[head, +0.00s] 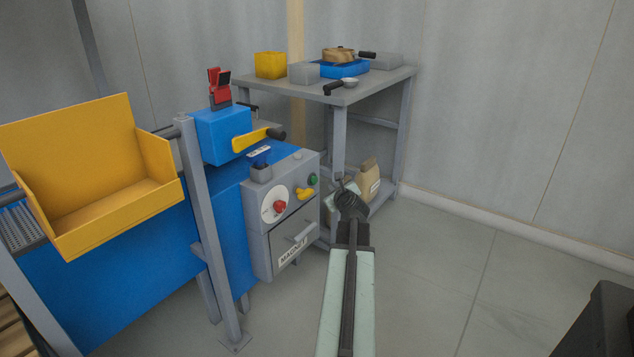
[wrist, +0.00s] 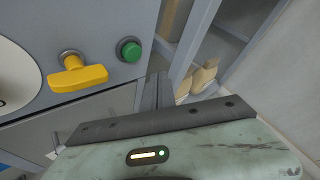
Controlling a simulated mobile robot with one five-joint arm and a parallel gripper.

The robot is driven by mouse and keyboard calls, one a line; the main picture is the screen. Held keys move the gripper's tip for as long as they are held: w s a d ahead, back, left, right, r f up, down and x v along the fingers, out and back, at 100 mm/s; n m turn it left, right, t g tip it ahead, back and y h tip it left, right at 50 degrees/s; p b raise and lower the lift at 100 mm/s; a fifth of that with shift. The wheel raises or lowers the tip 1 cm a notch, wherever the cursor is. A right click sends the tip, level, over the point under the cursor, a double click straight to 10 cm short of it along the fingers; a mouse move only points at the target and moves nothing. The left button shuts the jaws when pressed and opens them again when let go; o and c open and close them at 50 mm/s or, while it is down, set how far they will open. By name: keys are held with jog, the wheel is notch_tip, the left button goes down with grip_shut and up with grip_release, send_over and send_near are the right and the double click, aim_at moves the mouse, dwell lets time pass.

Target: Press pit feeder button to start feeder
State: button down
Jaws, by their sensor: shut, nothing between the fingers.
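A grey control box (head: 262,215) is on the side of the blue machine. A round green button (head: 313,180) is at its upper right; no label naming it as the pit feeder button is readable. The green button also shows in the wrist view (wrist: 131,51), right of a yellow turn handle (wrist: 78,75). My gripper (head: 343,184) is shut and empty, right of the box in the head view. In the wrist view its dark fingers (wrist: 158,90) show below and right of the green button, seemingly apart from it.
A drawer marked MAGNET (head: 293,240) is under the buttons. A yellow open bin (head: 95,210) and a yellow lever (head: 253,140) are on the left. A grey table (head: 375,88) with trays stands behind, with a tan bag (head: 369,181) below.

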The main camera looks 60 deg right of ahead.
jog(key=shift+w, duration=1.9)
dwell(0.5)
jog(key=shift+w, duration=0.5)
jog(key=shift+w, duration=0.45)
dwell(0.4)
jog(key=shift+s, duration=0.1)
dwell(0.5)
jog(key=shift+s, duration=0.85)
jog(key=shift+s, duration=0.1)
jog(key=shift+s, duration=2.4)
